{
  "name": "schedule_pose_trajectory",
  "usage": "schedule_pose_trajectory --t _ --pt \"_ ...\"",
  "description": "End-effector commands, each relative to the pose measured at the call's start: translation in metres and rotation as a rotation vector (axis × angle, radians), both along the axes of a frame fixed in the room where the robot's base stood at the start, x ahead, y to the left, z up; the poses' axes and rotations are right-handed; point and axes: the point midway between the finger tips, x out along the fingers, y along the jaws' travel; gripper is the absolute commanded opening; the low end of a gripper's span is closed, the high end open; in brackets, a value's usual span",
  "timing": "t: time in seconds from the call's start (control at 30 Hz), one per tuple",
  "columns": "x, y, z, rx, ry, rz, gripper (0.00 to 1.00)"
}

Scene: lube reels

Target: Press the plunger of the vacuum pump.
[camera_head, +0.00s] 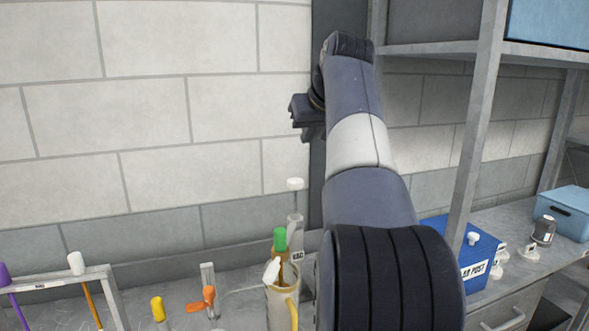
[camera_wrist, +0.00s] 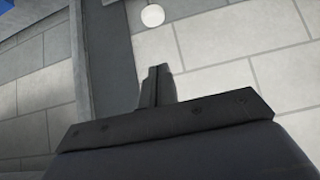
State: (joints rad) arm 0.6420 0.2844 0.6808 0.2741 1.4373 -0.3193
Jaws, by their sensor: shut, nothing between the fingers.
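The vacuum pump (camera_head: 297,236) stands upright on the bench against the wall in the head view, a slim grey cylinder with a dark-lettered label. Its plunger is up, a pale rod topped by a white round knob (camera_head: 295,184). The pump's lower part is hidden behind a jug. My gripper (camera_head: 301,115) is above the knob in the head view, with a clear gap between them. In the wrist view my gripper's fingers (camera_wrist: 157,82) are together and empty. A white round disc (camera_wrist: 152,16), seemingly the plunger knob, shows beyond the fingertips near the top edge.
An orange-handled tool (camera_head: 208,296) and a grey rack (camera_head: 105,272) are to the left. A blue box (camera_head: 470,252) and a shelf post (camera_head: 470,130) are to the right.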

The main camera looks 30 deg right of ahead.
Motion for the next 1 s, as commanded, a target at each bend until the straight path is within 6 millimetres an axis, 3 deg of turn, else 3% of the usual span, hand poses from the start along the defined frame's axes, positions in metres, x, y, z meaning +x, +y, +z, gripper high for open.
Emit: schedule_pose_trajectory --t 0.47,1.0 --pt "0.003 -0.002 -0.002 0.000 -0.001 0.000 0.00" --pt "0.070 -0.019 -0.076 0.000 0.001 0.000 0.00"
